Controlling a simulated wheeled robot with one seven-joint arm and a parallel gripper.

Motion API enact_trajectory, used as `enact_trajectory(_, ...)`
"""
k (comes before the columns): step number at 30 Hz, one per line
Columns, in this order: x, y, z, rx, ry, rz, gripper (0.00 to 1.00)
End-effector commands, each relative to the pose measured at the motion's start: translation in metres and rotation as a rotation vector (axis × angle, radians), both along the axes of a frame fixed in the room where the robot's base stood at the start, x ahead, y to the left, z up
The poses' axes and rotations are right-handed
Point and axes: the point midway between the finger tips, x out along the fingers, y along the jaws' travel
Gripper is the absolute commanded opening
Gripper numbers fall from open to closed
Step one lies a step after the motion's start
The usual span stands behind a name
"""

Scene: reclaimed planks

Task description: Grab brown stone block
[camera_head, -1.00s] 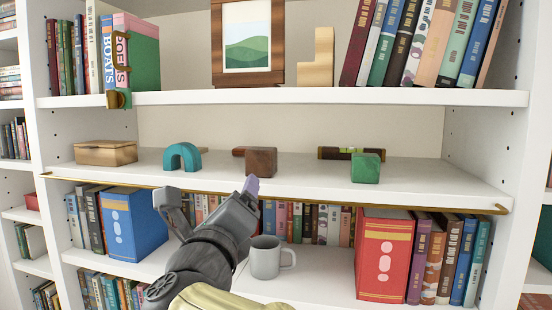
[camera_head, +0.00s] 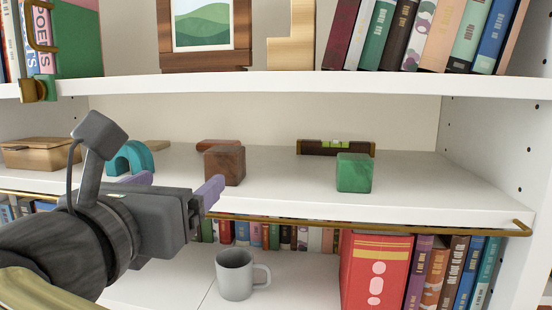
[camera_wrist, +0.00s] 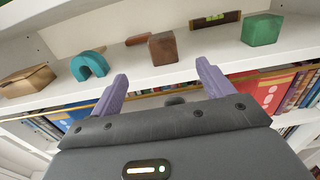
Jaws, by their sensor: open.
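The brown stone block (camera_head: 225,165) is a small cube on the middle white shelf, near its front, left of the green block. It also shows in the wrist view (camera_wrist: 163,48), ahead of and between my two fingers. My gripper (camera_head: 180,186) has purple fingertips and is open and empty. In the head view it is in front of the shelf, its fingertips to the left and just below the brown block. In the wrist view my gripper (camera_wrist: 163,85) is short of the block and not touching it.
A teal arch (camera_head: 131,158) and a wooden box (camera_head: 38,154) stand left of the block; a green block (camera_head: 354,172) and a spirit level (camera_head: 335,147) are to the right. A brass rail (camera_head: 370,227) runs along the shelf front. A grey mug (camera_head: 236,274) stands below.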

Motion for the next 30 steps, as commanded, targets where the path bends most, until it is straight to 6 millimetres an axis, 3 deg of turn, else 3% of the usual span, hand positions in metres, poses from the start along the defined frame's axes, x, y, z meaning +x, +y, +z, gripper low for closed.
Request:
enact_trajectory(10, -0.001, 0.001, 0.000, 0.005, 0.003, 0.001, 0.80)
enact_trajectory(14, 0.008, 0.000, 0.002, 0.003, 0.002, -0.001, 0.80)
enact_trajectory(30, 0.100, -0.008, 0.004, 0.001, 0.005, -0.001, 0.80)
